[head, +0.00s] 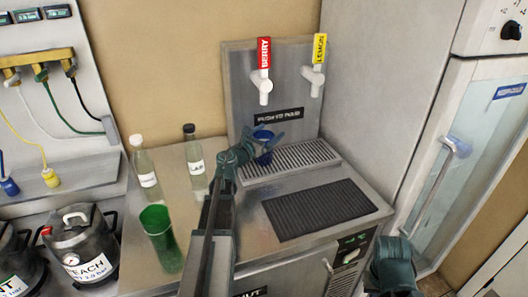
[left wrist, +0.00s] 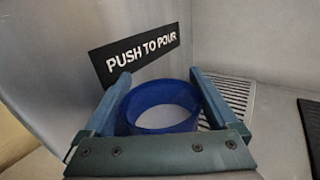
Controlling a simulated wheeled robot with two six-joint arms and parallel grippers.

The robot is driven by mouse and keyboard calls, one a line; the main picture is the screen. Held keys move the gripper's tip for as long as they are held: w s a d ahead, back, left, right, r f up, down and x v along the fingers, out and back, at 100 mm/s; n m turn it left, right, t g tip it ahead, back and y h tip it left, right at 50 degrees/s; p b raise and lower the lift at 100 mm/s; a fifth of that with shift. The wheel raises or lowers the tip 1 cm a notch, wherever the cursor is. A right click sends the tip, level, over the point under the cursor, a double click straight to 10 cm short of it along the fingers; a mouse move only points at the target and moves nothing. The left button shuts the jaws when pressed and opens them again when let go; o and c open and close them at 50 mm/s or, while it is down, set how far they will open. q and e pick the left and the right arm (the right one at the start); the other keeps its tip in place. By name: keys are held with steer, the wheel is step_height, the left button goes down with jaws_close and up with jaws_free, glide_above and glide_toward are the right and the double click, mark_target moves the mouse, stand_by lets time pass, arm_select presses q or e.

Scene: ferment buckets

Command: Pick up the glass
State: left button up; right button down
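A blue glass (head: 263,135) stands at the dispenser, below the red BERRY tap and by the drip grille. My left gripper (head: 266,147) is at the glass, with one finger on each side of it. The left wrist view shows the blue rim (left wrist: 160,104) between the widely spread fingers of the left gripper (left wrist: 160,75). The fingers are very close to its sides, and firm contact does not show. A green glass (head: 160,238) stands on the counter at left. My right gripper (head: 395,262) is at the lower right edge, its fingers not clearly visible.
A drip grille (head: 290,160) and a dark ribbed mat (head: 318,209) lie on the steel counter. Two clear bottles (head: 146,170) (head: 195,165) stand behind the green glass. The PUSH TO POUR panel (left wrist: 135,52) is close behind the left gripper. A glass-door cabinet (head: 470,150) is at right.

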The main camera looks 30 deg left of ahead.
arm_select(q)
jaws_close()
stand_by(0.4)
